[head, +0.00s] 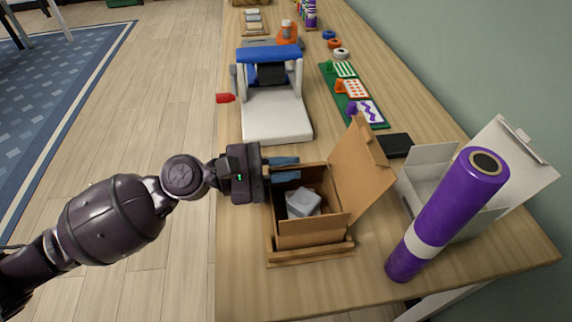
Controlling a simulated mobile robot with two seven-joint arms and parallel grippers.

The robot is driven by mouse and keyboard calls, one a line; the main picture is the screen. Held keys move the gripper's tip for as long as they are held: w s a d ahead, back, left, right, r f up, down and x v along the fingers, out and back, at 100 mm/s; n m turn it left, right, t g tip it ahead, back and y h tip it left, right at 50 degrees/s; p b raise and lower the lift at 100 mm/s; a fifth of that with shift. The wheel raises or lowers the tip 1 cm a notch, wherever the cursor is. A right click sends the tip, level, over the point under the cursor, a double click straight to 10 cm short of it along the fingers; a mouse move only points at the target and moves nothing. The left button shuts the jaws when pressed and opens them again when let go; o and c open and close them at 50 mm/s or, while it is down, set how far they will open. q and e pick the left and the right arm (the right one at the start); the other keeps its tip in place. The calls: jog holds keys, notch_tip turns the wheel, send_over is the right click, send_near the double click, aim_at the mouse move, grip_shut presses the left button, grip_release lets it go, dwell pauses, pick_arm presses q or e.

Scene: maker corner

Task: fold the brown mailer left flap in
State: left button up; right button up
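The brown mailer (312,235) is an open cardboard box on the table, with its lid (362,172) standing up along the right side. A grey-blue block-shaped item (303,203) lies inside it. My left gripper (298,168) is at the far left corner of the mailer, its blue-grey fingers close together over the far edge. Nothing shows between the fingers. The fingers partly hide that edge, and I cannot tell whether they touch a flap. My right gripper is not in view.
A wooden strip (311,253) lies along the mailer's near side. A purple tube (450,212) and an open white box (432,160) stand to the right. A black pad (395,145) and a white-and-blue machine (275,112) are beyond.

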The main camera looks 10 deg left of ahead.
pick_arm(q)
grip_shut()
jog(key=shift+s+f+m, duration=0.15)
jog(key=shift+f+m, duration=0.15)
jog(key=shift+m, duration=0.2)
grip_release()
